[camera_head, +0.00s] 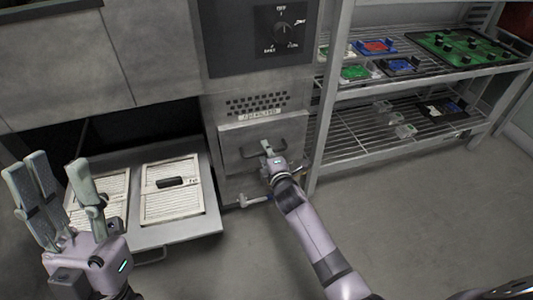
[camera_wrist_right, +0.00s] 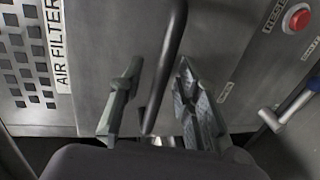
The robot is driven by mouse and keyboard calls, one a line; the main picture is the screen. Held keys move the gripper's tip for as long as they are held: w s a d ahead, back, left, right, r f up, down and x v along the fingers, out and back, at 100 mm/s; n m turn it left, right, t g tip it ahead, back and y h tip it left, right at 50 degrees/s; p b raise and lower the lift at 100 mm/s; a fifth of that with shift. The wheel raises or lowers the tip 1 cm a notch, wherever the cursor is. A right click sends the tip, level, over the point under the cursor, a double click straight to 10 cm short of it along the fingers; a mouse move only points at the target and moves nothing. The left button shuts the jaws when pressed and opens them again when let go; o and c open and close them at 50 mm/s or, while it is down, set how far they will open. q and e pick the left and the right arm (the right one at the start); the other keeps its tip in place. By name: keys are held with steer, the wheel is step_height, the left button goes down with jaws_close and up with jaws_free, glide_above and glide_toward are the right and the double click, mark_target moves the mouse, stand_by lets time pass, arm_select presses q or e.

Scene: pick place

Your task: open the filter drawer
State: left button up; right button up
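The filter drawer (camera_head: 232,140) is the grey metal front below a vent grille, under an air filter label (camera_head: 259,116). It looks closed in the head view. Its dark bar handle (camera_wrist_right: 168,65) runs between the fingers of my right gripper (camera_wrist_right: 155,100) in the wrist view. These fingers are open, one on each side of the bar, with visible gaps. In the head view my right gripper (camera_head: 269,153) is at the drawer front and hides part of the handle. My left gripper (camera_head: 64,198) is open and empty at the lower left, its fingers pointing up.
A pulled-out tray (camera_head: 180,232) with white pleated filters (camera_head: 172,190) stands left of the drawer. A wire shelf rack (camera_head: 350,140) with circuit boards stands right. A red reset button (camera_wrist_right: 298,17) and a blue-handled valve (camera_wrist_right: 285,112) are beside the drawer. Floor at right is clear.

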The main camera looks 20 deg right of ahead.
steer(key=shift+c, duration=0.6)
jaws_close()
stand_by(0.3)
